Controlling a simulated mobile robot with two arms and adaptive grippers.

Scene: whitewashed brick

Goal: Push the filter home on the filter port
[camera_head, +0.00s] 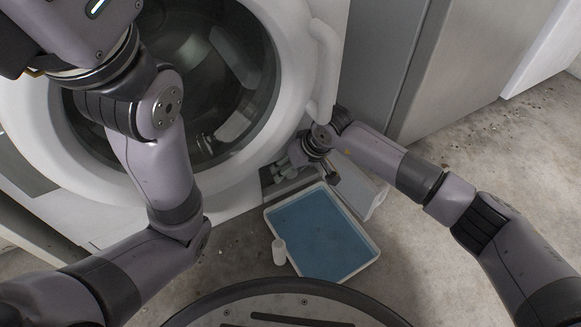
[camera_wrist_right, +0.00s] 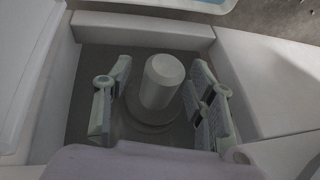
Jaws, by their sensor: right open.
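In the right wrist view the filter (camera_wrist_right: 162,82) is a pale grey cylinder with a round flange at its base, inside the dark recess of the filter port (camera_wrist_right: 87,58). How deep it sits cannot be told. My right gripper (camera_wrist_right: 160,107) is open, with one finger on each side of the filter and gaps between. In the head view my right gripper (camera_head: 299,153) is at the low front corner of the washing machine (camera_head: 333,45), and it hides most of the port. My left arm is folded up at the left; its fingers are out of the picture.
A white tray with a blue inside (camera_head: 320,235) lies on the floor before the port. A small white cylinder (camera_head: 279,251) stands at its left edge. An open white flap (camera_head: 357,185) is right of the port. Concrete floor is clear to the right.

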